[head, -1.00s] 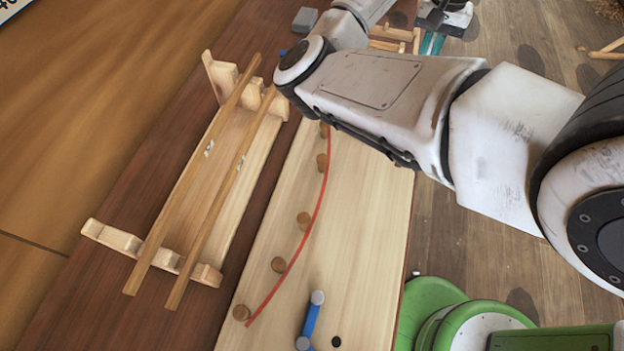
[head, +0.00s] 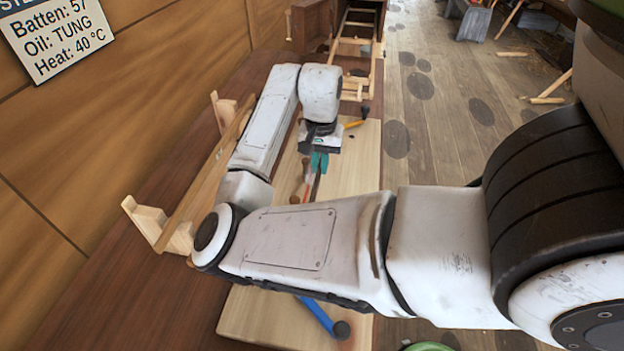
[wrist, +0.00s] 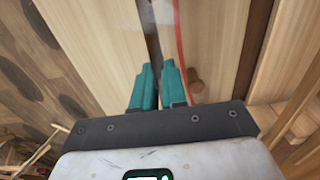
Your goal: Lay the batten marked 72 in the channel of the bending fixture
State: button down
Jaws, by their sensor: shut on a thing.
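My gripper (head: 318,170) is over the pale board of the bending fixture (head: 362,160). In the wrist view its teal fingers (wrist: 158,86) are shut on a thin dark strip (wrist: 152,42), seen nearly edge-on, probably a batten; I cannot read a mark on it. The fixture's red curved line (wrist: 179,40) and a round wooden peg (wrist: 194,80) lie just right of the fingers. I cannot tell whether the strip touches the board. In the head view my arm hides much of the fixture and most pegs.
A wooden rack (head: 150,222) stands left, partly hidden by my arm; a batten (head: 205,180) lies across it. A blue-handled lever (head: 318,314) is at the board's near end. A wall sign (head: 58,38) reads Batten 57, TUNG, 40 °C. Floor lies right.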

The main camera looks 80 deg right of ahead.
jog(key=shift+w+a+f, duration=0.25)
jog(key=shift+w+f, duration=0.1)
jog(key=shift+f, duration=0.15)
jog(key=shift+w+a+f, duration=0.2)
jog(key=shift+w+f, duration=0.15)
jog(key=shift+f, duration=0.1)
jog(key=shift+w+f+p, duration=0.15)
jog(key=shift+f+p, duration=0.35)
jog(key=shift+f, duration=1.25)
jog(key=shift+f, duration=0.15)
jog(key=c, duration=1.2)
grip_release()
jog(key=shift+o, duration=0.2)
notch_tip(320, 180, up, 12)
jog(key=b, duration=0.1)
jog(key=shift+r, duration=0.2)
